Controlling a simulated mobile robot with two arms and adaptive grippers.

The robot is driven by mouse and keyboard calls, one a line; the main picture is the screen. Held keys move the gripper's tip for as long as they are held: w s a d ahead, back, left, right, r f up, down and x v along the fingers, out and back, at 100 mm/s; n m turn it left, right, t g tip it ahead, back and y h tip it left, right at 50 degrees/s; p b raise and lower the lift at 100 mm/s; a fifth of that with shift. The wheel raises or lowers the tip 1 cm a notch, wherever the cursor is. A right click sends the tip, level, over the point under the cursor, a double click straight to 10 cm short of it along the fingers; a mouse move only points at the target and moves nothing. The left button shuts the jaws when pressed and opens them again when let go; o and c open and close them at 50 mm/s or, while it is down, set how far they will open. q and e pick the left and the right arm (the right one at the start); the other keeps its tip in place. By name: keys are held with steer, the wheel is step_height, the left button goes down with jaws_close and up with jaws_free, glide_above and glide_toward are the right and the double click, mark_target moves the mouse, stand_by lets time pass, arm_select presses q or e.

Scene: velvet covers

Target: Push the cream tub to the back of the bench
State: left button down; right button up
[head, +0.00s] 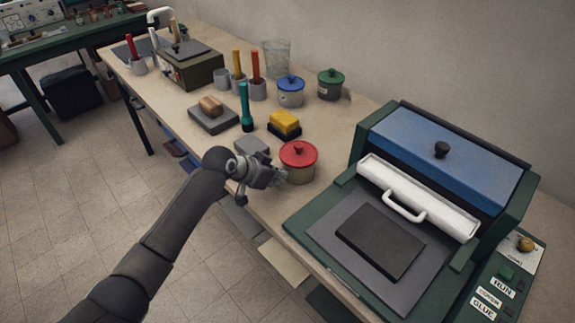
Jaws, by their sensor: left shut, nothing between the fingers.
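The tub with a cream-tan body and a red lid (300,160) stands upright near the front edge of the bench (335,130), left of the green machine. My left gripper (281,176) is shut and empty, low at the front left side of this tub. Its fingertips overlap the tub's lower wall in the picture; I cannot tell whether they touch it. My right gripper is not in view.
Behind the tub are a blue-lidded tub (290,92) and a green-lidded tub (330,84). A yellow-topped black block (285,122) sits just behind its left. The green machine (440,180) fills the right. Bare bench lies between the red-lidded and green-lidded tubs.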

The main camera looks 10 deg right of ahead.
mark_target(289, 168)
arm_select(q)
steer(key=shift+w+d+f+b, duration=0.1)
steer(key=shift+w+d+b, duration=0.5)
steer(key=shift+d, duration=0.25)
steer(key=shift+w+d+b, duration=0.45)
steer(key=shift+d+b, duration=0.25)
steer(key=shift+d, duration=0.15)
steer(key=shift+w+d+b, duration=0.25)
steer(key=shift+d+b, duration=0.05)
steer(key=shift+d, duration=0.15)
steer(key=shift+d, duration=0.1)
steer(key=shift+w+d+b, duration=0.55)
steer(key=shift+d+b, duration=0.35)
steer(key=shift+b, duration=0.05)
steer(key=shift+w+d+b, duration=0.5)
steer(key=shift+d+b, duration=0.35)
steer(key=shift+b, duration=0.05)
steer(key=shift+w+d, duration=0.15)
steer(key=shift+d, duration=0.2)
steer(key=shift+b, duration=0.35)
